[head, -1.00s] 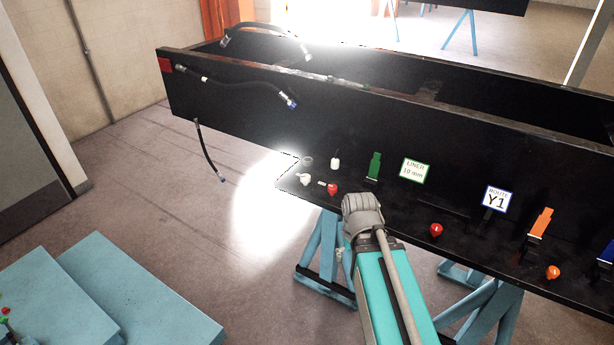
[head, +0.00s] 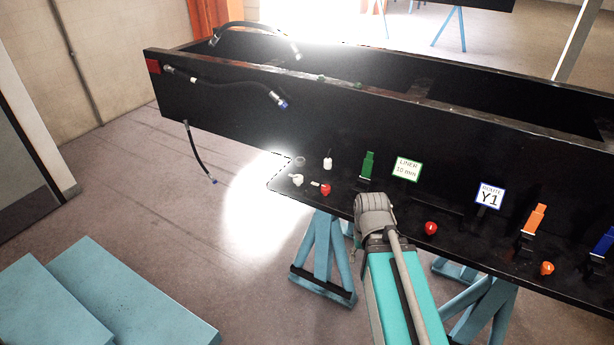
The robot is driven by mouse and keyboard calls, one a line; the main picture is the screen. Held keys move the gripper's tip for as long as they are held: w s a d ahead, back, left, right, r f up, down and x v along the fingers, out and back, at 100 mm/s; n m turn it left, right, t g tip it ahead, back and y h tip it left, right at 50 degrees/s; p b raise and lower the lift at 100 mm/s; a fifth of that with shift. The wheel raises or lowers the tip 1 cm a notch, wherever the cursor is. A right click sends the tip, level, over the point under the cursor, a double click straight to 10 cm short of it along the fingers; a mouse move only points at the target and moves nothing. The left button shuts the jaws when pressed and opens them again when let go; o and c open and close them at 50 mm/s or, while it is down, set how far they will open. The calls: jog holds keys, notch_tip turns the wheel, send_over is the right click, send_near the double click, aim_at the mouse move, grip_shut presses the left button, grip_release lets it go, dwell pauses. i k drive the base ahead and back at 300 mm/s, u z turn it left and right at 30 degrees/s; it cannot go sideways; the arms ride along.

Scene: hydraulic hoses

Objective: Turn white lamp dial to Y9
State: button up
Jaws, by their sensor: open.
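Two small white pieces are at the left end of the black bench's ledge in the head view: a white knob-like piece (head: 297,180) and an upright white piece with a dark top (head: 327,163). I cannot tell which is the lamp dial, and no dial markings can be read. My gripper's fingers do not show.
Black hoses (head: 228,87) hang at left. Blue trestles (head: 322,262) stand below.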

aim_at(297, 179)
jog(key=z, duration=0.6)
jog(key=k, duration=0.85)
jog(key=u, duration=0.8)
jog(key=i, duration=1)
jog(key=z, duration=0.05)
